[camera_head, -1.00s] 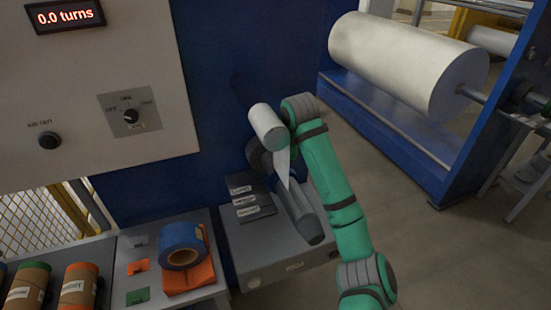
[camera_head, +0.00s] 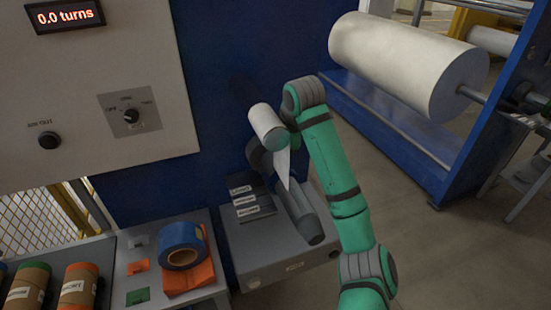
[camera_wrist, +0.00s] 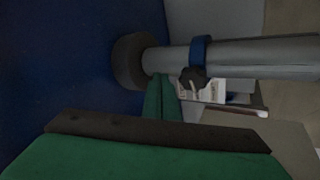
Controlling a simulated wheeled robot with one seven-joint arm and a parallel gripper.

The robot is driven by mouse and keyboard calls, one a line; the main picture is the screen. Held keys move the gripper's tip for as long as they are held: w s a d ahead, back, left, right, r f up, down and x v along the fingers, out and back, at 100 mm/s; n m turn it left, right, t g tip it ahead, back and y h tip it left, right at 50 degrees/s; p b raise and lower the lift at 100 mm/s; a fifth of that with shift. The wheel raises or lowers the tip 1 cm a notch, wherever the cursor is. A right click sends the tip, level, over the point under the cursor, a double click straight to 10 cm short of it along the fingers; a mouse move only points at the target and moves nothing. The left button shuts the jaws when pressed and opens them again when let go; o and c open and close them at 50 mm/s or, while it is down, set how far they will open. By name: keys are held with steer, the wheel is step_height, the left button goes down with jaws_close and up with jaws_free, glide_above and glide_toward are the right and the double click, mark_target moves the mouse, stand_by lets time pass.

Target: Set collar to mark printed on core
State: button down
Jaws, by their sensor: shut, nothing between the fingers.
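In the wrist view a grey shaft (camera_wrist: 255,58) runs sideways from a dark round flange (camera_wrist: 132,61) at a blue wall. A blue collar (camera_wrist: 201,50) sits around the shaft, with a dark knob (camera_wrist: 193,79) on its lower side. My gripper (camera_wrist: 162,97) is shut and empty, its green tip just below the shaft, between flange and knob. It looks apart from the knob; contact with the shaft cannot be told. I cannot make out a printed mark on the core.
A blue tape roll (camera_head: 182,244) lies on a side table. A large white roll (camera_head: 405,62) is at right. The display (camera_head: 66,17) reads 0.0 turns.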

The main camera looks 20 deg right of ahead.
steer(key=shift+v, duration=1.9)
steer(key=shift+a, duration=0.1)
